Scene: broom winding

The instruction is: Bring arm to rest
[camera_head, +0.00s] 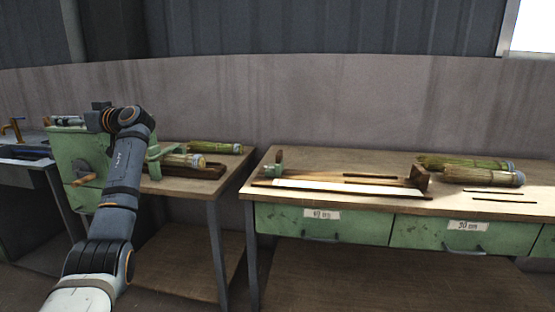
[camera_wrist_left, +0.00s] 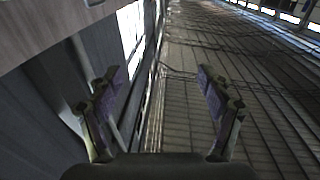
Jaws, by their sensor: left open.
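My left arm (camera_head: 120,175) rises from the lower left of the head view and bends at a joint near the green winding machine (camera_head: 75,150). In the left wrist view, my left gripper (camera_wrist_left: 157,82) is open, with nothing between its two fingers. Behind them are a ribbed metal surface, bright windows and a grey wall, with no object close to the fingers. In the head view the wrist end is small against the machine, and I cannot tell whether it touches anything. My right arm and gripper are not in view.
A bundle of broom straw (camera_head: 185,160) rests by the machine on the left table, and another lies behind it (camera_head: 215,147). The right workbench (camera_head: 340,160) carries a wooden fixture (camera_head: 420,178), light strips, thin sticks and straw bundles (camera_head: 480,177). A gap separates the tables.

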